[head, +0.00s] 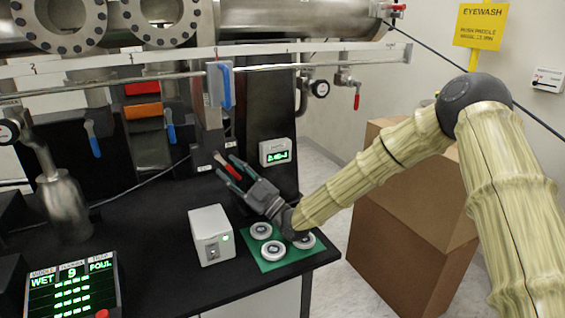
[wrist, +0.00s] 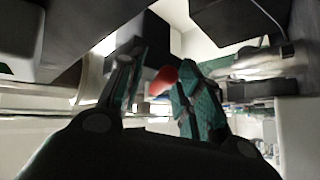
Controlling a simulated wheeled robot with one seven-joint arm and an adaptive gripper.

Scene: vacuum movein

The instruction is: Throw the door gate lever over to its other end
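A red-handled lever (head: 224,163) shows at the dark bench equipment, below the pipe rail. I take it as the door gate lever, though no label on it is readable. My gripper (head: 230,172) reaches up to it from the right, its two teal fingers spread on either side of the red handle. In the wrist view the rounded red end (wrist: 163,80) sits between the fingers of my gripper (wrist: 160,85), nearer the right finger. A gap shows on its left, so the fingers look open around it. The lever's base is hidden.
Blue-handled levers (head: 226,86) hang along the rail above and to the left. A white box (head: 211,235) and a green mat (head: 250,244) with round discs lie below my arm. A small green display (head: 275,152) is close right of my gripper. A cardboard box (head: 405,225) stands right.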

